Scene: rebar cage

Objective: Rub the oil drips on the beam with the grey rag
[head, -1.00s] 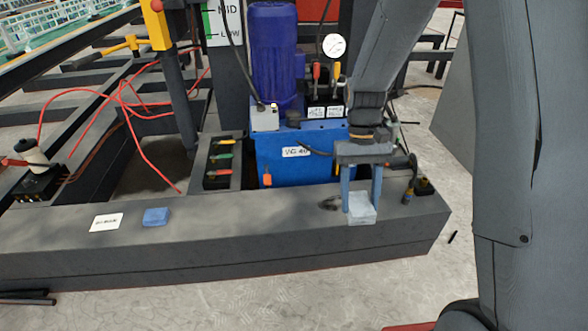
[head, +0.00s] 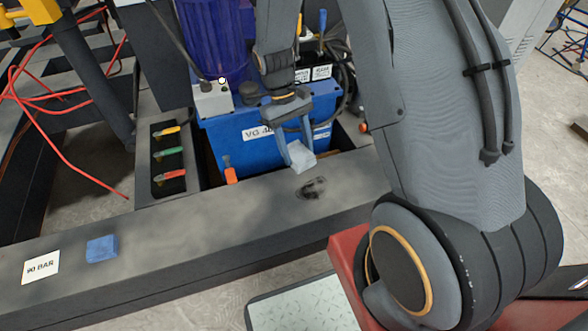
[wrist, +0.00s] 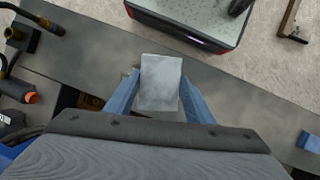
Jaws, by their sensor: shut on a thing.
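My gripper (head: 298,155) is shut on the grey rag (head: 301,158), a pale folded block between its blue fingers. The rag also shows in the wrist view (wrist: 161,83), below the fingertips and over the beam. In the head view the oil drips (head: 312,188) are a dark, blotchy patch on top of the dark grey beam (head: 215,218). The rag appears just behind and above the drips, near the beam's back edge, and apart from them. In the wrist view the rag hides part of the beam, and I cannot clearly make out the drips.
A blue cloth (head: 101,249) and a white "90 BAR" card (head: 41,267) lie on the beam at left. Behind the beam stand a blue hydraulic tank (head: 232,135) and a box with coloured levers (head: 168,155). Red hoses (head: 75,155) loop at left.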

